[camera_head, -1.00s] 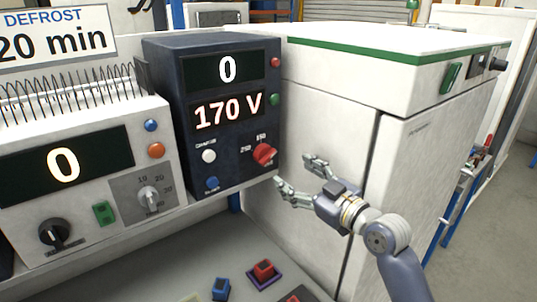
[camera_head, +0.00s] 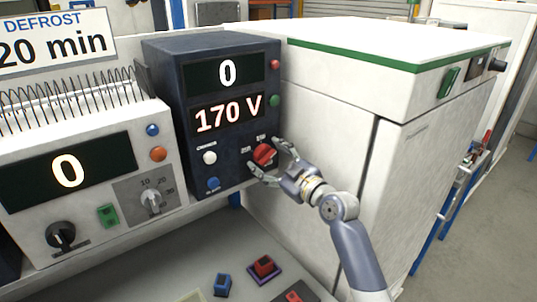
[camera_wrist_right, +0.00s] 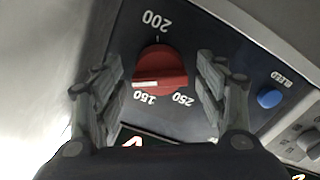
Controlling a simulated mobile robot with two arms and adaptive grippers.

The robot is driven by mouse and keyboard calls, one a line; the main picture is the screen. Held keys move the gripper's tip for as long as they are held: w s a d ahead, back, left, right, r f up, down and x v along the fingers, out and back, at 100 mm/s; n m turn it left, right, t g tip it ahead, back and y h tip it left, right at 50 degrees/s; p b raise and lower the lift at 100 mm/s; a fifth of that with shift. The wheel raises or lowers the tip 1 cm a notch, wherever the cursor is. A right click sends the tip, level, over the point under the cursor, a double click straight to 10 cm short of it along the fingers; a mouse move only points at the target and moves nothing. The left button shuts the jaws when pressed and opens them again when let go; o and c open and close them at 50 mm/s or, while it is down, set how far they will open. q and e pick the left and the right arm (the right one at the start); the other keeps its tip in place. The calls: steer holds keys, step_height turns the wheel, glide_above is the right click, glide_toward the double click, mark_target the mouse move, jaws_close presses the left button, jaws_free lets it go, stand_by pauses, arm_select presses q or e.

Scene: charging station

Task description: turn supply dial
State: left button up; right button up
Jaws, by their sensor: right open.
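The red supply dial (camera_head: 264,154) is on the front of the dark supply box (camera_head: 170,110), below a display reading 170 V and another reading 0. In the right wrist view the dial (camera_wrist_right: 160,72) has a white pointer mark near the 150 label, with 200 and 250 also printed around it. My right gripper (camera_head: 264,162) is open, one finger on either side of the dial. In the wrist view its fingers (camera_wrist_right: 165,85) straddle the dial with gaps visible on both sides. Contact does not show. My left gripper is not in view.
A white button (camera_head: 209,157) and a blue button (camera_head: 213,183) lie left of the dial. The blue one, labelled BLEED, shows in the wrist view (camera_wrist_right: 269,98). A white unit (camera_head: 70,180) stands left, a white cabinet (camera_head: 320,130) right. Small blocks lie on the bench below.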

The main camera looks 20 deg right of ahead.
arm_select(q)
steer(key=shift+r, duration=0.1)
arm_select(e)
steer(key=shift+w+a, duration=0.1)
steer(key=shift+w, duration=0.15)
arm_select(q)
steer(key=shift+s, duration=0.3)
arm_select(e)
steer(key=c, duration=1.1)
steer(key=shift+m+p, duration=0.4)
steer(key=shift+m, duration=0.9)
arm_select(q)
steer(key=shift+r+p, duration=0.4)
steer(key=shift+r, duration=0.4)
arm_select(e)
steer(key=shift+m, duration=1.5)
steer(key=o, duration=1.1)
